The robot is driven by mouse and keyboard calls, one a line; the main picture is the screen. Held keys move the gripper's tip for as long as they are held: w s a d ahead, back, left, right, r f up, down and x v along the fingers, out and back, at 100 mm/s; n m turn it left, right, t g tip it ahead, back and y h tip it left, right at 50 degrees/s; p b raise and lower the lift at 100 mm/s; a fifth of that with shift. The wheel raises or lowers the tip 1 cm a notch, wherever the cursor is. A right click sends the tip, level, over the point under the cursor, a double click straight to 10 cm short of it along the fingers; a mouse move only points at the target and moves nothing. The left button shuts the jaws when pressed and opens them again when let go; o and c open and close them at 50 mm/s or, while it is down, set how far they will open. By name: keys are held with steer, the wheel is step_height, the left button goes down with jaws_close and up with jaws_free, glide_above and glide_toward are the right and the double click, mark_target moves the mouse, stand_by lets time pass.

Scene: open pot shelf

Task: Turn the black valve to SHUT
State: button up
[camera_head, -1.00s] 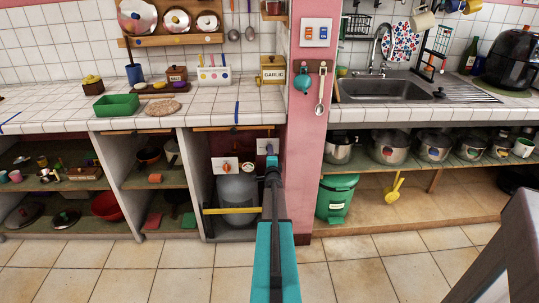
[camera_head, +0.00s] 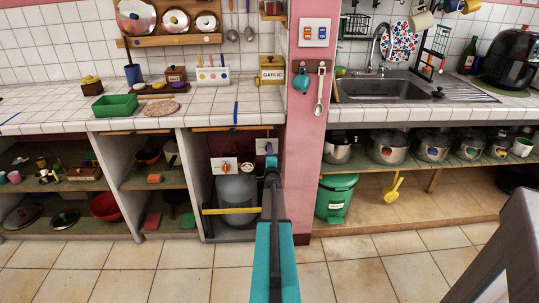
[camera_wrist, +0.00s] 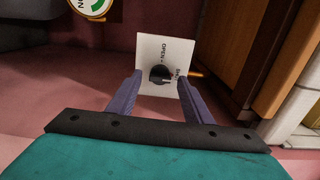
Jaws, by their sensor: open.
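The black valve (camera_wrist: 160,75) is a round knob on a white plate (camera_wrist: 150,50) in the wrist view. The plate bears OPEN above the knob and SHUT at its right, partly cut off by a finger. A light mark shows on the knob's lower right edge; which label it points to is hard to tell. My gripper (camera_wrist: 160,82) is open, with one finger on each side of the knob; contact cannot be told. In the head view my gripper (camera_head: 272,165) is in front of the plate (camera_head: 266,146), and the knob is hidden or too small to make out.
The pink pillar (camera_head: 307,150) is close on the right. A round green-and-white dial (camera_wrist: 92,6) shows in the wrist view.

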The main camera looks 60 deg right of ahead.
steer(key=v, duration=1.3)
steer(key=shift+s+a+b, duration=0.2)
steer(key=shift+a+b, duration=0.05)
steer(key=shift+b, duration=0.2)
stand_by(0.5)
